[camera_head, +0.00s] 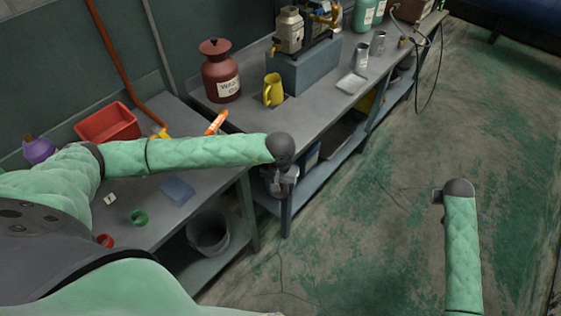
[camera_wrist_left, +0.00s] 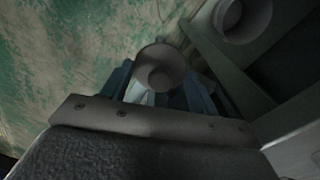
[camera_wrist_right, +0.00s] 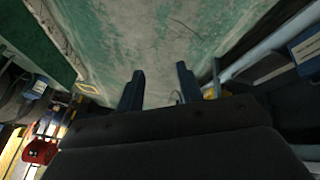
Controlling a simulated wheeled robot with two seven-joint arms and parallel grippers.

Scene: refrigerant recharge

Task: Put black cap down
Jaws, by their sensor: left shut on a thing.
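My left gripper (camera_head: 284,186) hangs pointing down beside the front edge of the bench, at the end of the outstretched left arm. In the left wrist view its blue fingers are shut on a round, hollow, cap-like thing (camera_wrist_left: 160,68), which looks dark grey-brown there. I take it to be the black cap; in the head view it is too small and dark to make out. My right gripper (camera_wrist_right: 160,88) is open and empty, over bare floor, well away from the bench.
A grey bucket (camera_head: 208,232) stands below. The farther bench bears a red waste-oil can (camera_head: 220,72) and yellow jug (camera_head: 273,90). Floor at right is clear.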

